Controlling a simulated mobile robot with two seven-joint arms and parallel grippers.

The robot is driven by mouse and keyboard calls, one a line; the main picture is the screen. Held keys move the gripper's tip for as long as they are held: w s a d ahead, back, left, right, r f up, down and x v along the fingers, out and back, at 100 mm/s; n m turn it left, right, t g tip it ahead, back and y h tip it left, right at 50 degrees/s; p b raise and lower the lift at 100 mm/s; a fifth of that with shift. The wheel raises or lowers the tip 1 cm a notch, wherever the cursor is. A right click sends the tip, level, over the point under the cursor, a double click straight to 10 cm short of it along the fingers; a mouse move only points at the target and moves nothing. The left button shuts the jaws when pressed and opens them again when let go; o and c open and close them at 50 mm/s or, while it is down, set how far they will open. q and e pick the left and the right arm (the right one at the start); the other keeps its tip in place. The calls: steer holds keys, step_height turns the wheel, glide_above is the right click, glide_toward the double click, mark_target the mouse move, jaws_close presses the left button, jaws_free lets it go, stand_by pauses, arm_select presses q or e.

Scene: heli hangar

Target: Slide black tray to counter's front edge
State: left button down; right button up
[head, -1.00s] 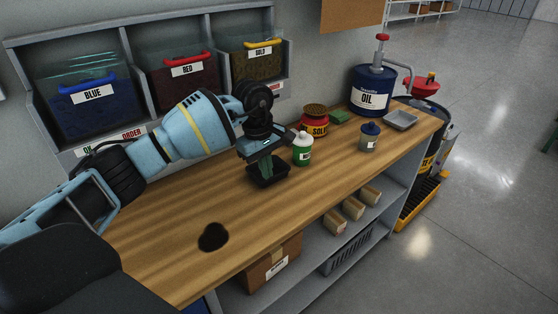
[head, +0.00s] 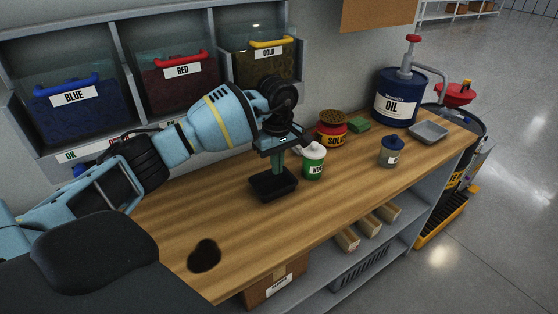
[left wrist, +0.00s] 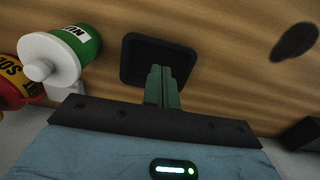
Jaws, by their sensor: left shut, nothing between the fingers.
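The black tray (head: 275,193) lies on the wooden counter (head: 235,225), left of a green-and-white bottle (head: 313,163) and back from the counter's front edge. My left gripper (head: 279,170) is shut with nothing between its green fingers, which point down over the tray. In the left wrist view the fingers (left wrist: 162,85) overlap the near side of the tray (left wrist: 133,60); whether they touch it I cannot tell. My right gripper is out of view.
A red solvent can (head: 332,132), a small jar (head: 391,153), a blue oil drum (head: 397,100) and a grey tray (head: 429,132) stand farther right. A dark stain (head: 204,256) marks the counter at front left. The counter in front of the black tray is clear.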

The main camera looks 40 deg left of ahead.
mark_target(278, 184)
arm_select(q)
step_height(278, 184, down, 7)
steer(key=shift+f+b, duration=0.1)
steer(key=shift+b, duration=1.05)
steer(key=shift+d, duration=0.1)
steer(key=s+d+p, duration=0.1)
steer(key=d, duration=0.2)
steer(key=s+d, duration=0.2)
steer(key=d, duration=0.2)
steer(key=s+d+p, duration=0.1)
steer(key=d, duration=0.3)
steer(key=shift+s+d+r+p, duration=0.2)
steer(key=shift+s+r+p, duration=0.05)
steer(key=shift+s+p, duration=0.1)
steer(key=shift+s+d+f, duration=0.1)
steer(key=shift+d, duration=0.1)
